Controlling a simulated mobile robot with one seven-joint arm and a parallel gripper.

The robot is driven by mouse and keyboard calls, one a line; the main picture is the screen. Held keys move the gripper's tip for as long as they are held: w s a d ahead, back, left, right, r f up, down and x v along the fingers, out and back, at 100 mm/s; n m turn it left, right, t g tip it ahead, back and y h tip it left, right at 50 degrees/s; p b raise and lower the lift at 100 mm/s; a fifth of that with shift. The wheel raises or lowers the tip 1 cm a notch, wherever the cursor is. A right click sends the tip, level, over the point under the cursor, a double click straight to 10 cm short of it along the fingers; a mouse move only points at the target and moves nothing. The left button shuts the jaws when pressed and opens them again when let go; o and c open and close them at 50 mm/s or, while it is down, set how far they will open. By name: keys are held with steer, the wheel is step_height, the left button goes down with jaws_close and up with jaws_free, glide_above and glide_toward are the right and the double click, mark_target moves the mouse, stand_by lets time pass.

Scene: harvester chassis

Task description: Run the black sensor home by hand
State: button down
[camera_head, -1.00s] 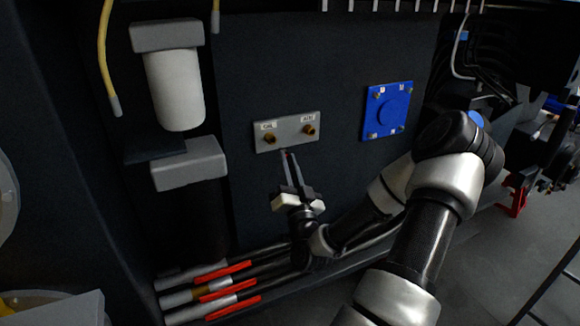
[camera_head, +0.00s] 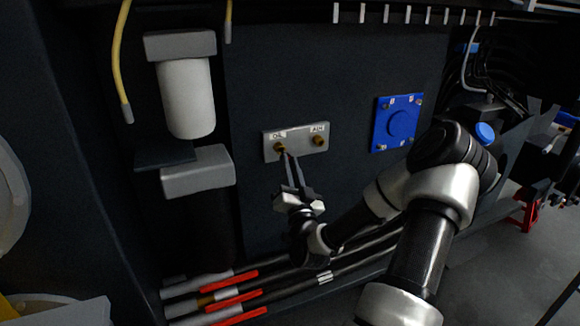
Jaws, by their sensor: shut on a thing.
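A grey plate (camera_head: 299,147) on the dark chassis wall carries two brass ports. The left port (camera_head: 280,148) is labelled OIL and the right port (camera_head: 318,141) is labelled AIR. My gripper (camera_head: 290,166) is shut, pointing up at the plate from below. Its fingertips are just below and right of the OIL port. The black sensor is held between the fingertips and is hard to make out against the dark wall; a small reddish spot shows there. I cannot tell whether the sensor touches the port.
A blue square flange (camera_head: 397,123) is bolted to the wall on the right. A white filter canister (camera_head: 187,98) hangs at left above a grey block (camera_head: 197,171). Pipes with red sleeves (camera_head: 232,299) run along the bottom. The wall around the plate is mostly clear.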

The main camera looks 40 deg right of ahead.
steer(key=shift+w+d+b, duration=0.15)
steer(key=shift+w+b, duration=0.1)
steer(key=shift+w, duration=0.45)
steer(key=shift+w+d+b, duration=0.15)
steer(key=shift+w+b, duration=0.05)
steer(key=shift+w, duration=0.45)
steer(key=shift+s+f+b, duration=0.1)
steer(key=shift+f+b, duration=0.05)
steer(key=shift+b, duration=0.15)
stand_by(0.5)
stand_by(0.4)
